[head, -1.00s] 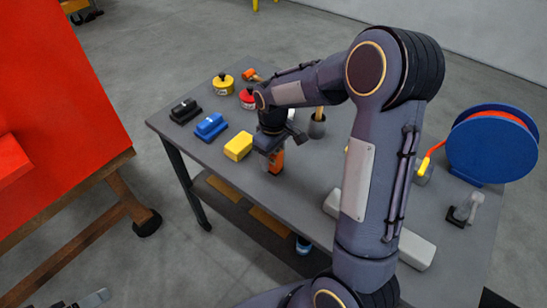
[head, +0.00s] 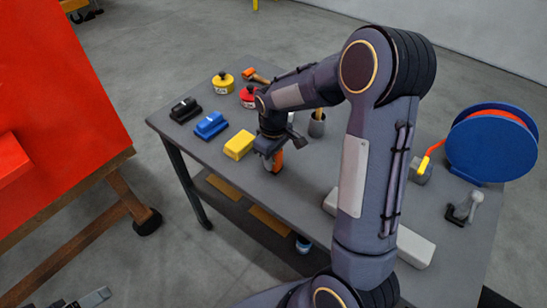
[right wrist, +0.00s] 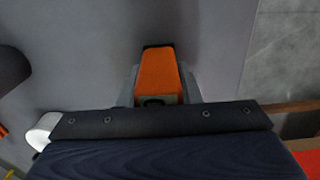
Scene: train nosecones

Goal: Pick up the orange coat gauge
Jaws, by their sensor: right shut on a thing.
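The orange coat gauge (head: 278,161) stands on the grey table, to the right of the yellow block. Most of it is hidden behind my right gripper (head: 271,163) in the head view. In the right wrist view the gauge's orange body (right wrist: 159,76) sits between the two fingers of my right gripper (right wrist: 158,88), which are shut on it. At the bottom left corner of the head view a small grey part of my left gripper (head: 88,299) shows, too cut off to tell its state.
On the table (head: 300,190) are a yellow block (head: 239,145), a blue one (head: 210,125), a black one (head: 185,110), yellow (head: 222,84) and red (head: 249,97) round pots, a dark cup (head: 317,125) and a blue reel (head: 490,148). A red panel (head: 60,90) stands left.

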